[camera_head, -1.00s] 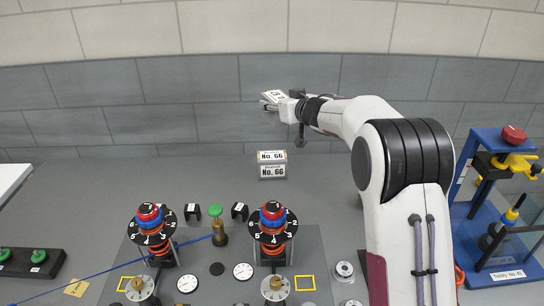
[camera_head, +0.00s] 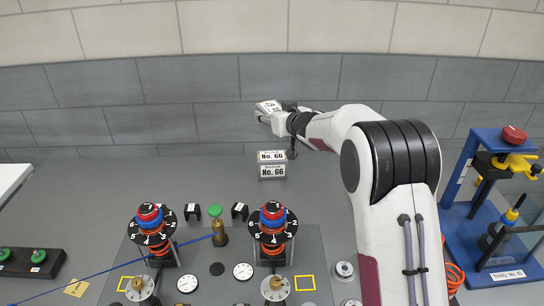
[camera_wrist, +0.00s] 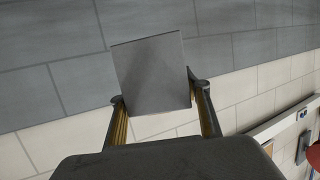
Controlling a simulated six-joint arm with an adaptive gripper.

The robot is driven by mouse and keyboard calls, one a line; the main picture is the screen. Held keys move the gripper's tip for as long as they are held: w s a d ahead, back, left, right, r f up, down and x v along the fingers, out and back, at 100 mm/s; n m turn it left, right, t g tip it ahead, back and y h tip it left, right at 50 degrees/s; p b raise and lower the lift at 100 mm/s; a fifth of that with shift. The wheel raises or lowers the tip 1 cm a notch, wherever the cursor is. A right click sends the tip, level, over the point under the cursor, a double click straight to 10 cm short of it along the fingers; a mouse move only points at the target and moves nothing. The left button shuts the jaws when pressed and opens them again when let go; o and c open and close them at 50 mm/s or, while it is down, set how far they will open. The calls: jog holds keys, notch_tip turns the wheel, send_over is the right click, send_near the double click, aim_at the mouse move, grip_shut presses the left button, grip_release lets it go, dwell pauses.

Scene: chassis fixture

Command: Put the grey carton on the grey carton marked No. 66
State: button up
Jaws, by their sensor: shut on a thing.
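My gripper (camera_head: 274,118) is shut on a grey carton (camera_head: 267,106) with a white printed label. It holds the carton tilted, up in front of the wall. In the wrist view the carton's plain grey face (camera_wrist: 153,72) shows between the two fingers (camera_wrist: 155,92). The grey carton marked No. 66 (camera_head: 272,178) stands on the grey table below and apart from the held carton. Two No. 66 labels show on it, one above the other; I cannot tell whether they belong to one carton or two.
A panel with two dial stacks (camera_head: 150,240), (camera_head: 273,235) and a green-topped brass post (camera_head: 217,228) lies in front of the marked carton. A blue stand (camera_head: 500,220) with a red knob is at the right. The table left of the marked carton is clear.

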send_over(272, 156)
jog(key=shift+w+f, duration=0.1)
jog(key=shift+f, duration=2.95)
jog(key=shift+f, duration=1.9)
jog(key=shift+f, duration=0.15)
jog(key=o, duration=1.5)
